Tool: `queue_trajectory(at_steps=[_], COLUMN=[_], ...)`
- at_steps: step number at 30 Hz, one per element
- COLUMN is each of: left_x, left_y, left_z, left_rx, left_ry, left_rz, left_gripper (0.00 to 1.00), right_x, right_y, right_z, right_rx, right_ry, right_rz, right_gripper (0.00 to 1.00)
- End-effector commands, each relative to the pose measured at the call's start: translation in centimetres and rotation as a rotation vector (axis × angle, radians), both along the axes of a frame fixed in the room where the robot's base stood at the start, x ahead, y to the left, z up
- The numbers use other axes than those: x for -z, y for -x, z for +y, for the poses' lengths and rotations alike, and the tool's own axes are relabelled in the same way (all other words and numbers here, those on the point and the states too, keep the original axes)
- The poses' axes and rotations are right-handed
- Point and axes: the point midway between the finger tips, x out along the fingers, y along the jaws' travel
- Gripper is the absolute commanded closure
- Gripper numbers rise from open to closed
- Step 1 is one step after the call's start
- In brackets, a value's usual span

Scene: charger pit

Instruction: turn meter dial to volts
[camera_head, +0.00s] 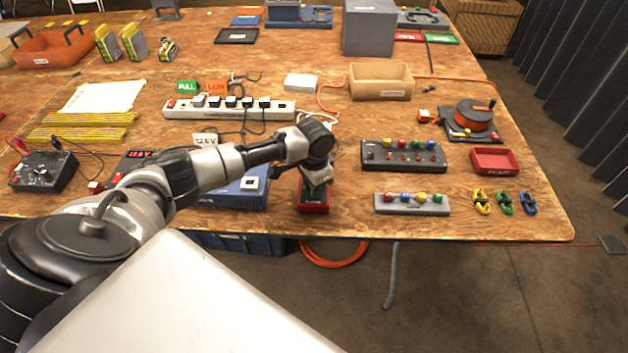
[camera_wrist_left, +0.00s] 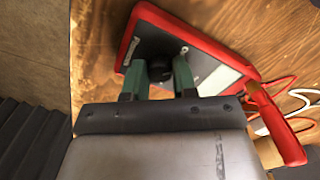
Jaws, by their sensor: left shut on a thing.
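The meter (camera_head: 314,207) is a red-framed box near the table's front edge, largely covered by my left arm in the head view. In the left wrist view, the meter (camera_wrist_left: 205,52) shows a dark face, a red rim and a pale display (camera_wrist_left: 220,80). My left gripper (camera_head: 318,186) is over the meter. In the left wrist view, its green fingers (camera_wrist_left: 159,78) are shut on the round black dial (camera_wrist_left: 158,68), one on each side. The dial's pointer and the markings around it are not readable. My right gripper is not in view.
A red probe (camera_wrist_left: 275,125) with leads lies beside the meter. A blue box (camera_head: 240,193) stands left of it. To its right are a grey block with coloured knobs (camera_head: 411,209) and a dark terminal box (camera_head: 403,157). A power strip (camera_head: 228,108) lies behind.

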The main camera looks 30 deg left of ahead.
Motion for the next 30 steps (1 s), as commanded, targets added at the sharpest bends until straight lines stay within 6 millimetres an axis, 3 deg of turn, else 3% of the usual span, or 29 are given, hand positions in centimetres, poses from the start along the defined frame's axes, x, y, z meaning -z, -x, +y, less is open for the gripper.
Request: queue_trajectory(at_steps=[3,12,30], left_x=[-0.4,-0.3,-0.1], left_y=[0.1,0.0,-0.1], left_z=[0.0,0.0,0.0], left_rx=[0.105,0.388,0.786], left_ry=[0.001,0.001,0.001], left_rz=[0.003,0.000,-0.002], left_gripper=[0.96,0.96,0.96], right_x=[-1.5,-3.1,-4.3], right_y=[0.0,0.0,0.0], right_z=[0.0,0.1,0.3], right_rx=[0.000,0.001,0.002], right_ry=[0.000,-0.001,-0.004], right_rz=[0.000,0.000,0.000], right_gripper=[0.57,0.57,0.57])
